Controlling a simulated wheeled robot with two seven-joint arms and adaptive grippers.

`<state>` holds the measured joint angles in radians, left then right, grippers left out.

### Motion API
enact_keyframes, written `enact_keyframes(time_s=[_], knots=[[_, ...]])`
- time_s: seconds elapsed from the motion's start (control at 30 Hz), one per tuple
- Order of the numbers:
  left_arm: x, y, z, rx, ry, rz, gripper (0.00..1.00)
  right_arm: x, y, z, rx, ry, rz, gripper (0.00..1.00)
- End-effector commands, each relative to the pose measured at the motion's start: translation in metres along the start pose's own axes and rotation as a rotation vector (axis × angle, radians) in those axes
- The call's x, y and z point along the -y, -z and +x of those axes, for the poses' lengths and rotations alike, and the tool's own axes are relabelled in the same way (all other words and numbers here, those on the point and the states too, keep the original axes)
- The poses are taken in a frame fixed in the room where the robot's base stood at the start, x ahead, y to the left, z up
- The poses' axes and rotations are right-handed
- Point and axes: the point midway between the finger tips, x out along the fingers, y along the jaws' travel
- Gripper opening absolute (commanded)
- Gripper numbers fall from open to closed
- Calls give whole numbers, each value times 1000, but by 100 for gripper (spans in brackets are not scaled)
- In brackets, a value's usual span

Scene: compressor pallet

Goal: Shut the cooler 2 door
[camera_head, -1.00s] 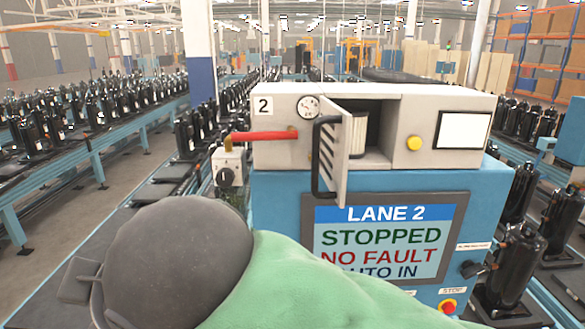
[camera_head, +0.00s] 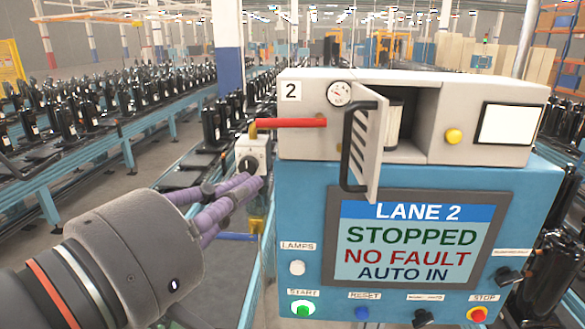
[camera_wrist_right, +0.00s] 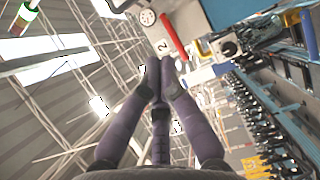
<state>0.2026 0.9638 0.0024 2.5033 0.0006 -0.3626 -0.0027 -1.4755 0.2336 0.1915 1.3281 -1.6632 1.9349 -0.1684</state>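The cooler 2 door (camera_head: 371,150) is a light grey panel with a black bar handle (camera_head: 347,145). It stands open in the head view, swung out toward me from the unit marked 2. A pale ribbed cylinder (camera_head: 394,122) shows in the recess behind it. My right gripper (camera_head: 243,186) has purple fingers and is left of the door, apart from it, near the grey valve box. In the wrist view its fingertips (camera_wrist_right: 162,66) are drawn together with nothing between them. My left gripper is not in view.
A red lever (camera_head: 290,122) sticks out left of the door above the valve box (camera_head: 250,153). A blue panel with a screen (camera_head: 410,240) and buttons is below. A yellow knob (camera_head: 453,136) is on the right. Conveyors with black compressors run on both sides.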

Motion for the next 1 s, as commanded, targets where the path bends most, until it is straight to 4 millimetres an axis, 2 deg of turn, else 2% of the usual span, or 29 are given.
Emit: enact_keyframes(time_s=[0.57, 0.8, 1.0], knots=[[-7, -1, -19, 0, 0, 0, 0, -1, -3, 100, 1, 5, 0, 0], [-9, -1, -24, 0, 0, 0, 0, 0, -24, 118, -1, 4, 1, 0], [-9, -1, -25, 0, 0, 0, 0, 1, -28, 123, -2, 3, 0, 0]])
